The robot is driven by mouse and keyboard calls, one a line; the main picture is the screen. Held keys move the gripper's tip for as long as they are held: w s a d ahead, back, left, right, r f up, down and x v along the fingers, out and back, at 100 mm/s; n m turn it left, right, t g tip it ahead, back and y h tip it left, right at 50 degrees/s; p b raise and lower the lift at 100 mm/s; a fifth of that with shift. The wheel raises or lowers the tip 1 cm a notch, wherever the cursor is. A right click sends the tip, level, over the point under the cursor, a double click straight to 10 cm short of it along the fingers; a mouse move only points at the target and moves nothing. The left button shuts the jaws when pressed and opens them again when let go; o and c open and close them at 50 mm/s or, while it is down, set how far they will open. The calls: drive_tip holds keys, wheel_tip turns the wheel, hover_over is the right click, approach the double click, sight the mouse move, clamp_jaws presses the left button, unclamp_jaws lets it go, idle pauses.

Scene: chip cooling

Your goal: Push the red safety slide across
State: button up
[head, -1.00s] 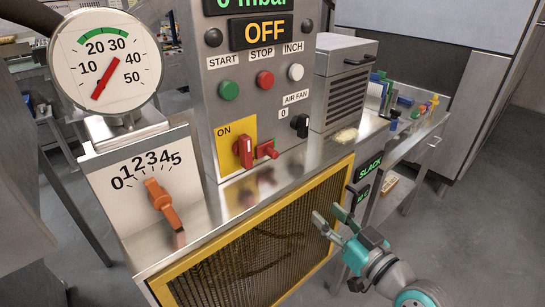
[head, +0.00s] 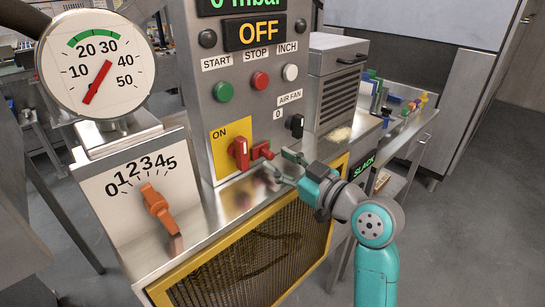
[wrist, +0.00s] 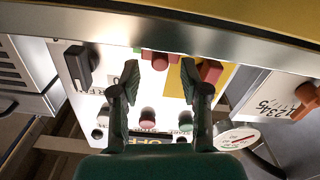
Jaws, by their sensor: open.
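The red safety slide (head: 262,151) is a small red block low on the grey control panel, just right of the red rotary switch (head: 240,152) on its yellow ON plate. My gripper (head: 285,167) is open and empty, reaching from the right in front of the panel. Its fingertips are close to the right of the slide in the head view. In the wrist view, the slide (wrist: 159,60) shows ahead between the two spread fingers (wrist: 160,70), and the red switch (wrist: 208,70) is just outside the right finger. I cannot tell whether a finger touches the slide.
Start, stop and inch buttons (head: 260,81) sit above, and the black air fan knob (head: 296,126) is to the right. A metal ledge (head: 240,195) and yellow-framed mesh guard (head: 250,255) lie below. An orange dial lever (head: 157,204) stands at left.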

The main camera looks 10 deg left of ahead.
sight(265, 153)
drive_tip(key=shift+x, duration=1.45)
clamp_jaws()
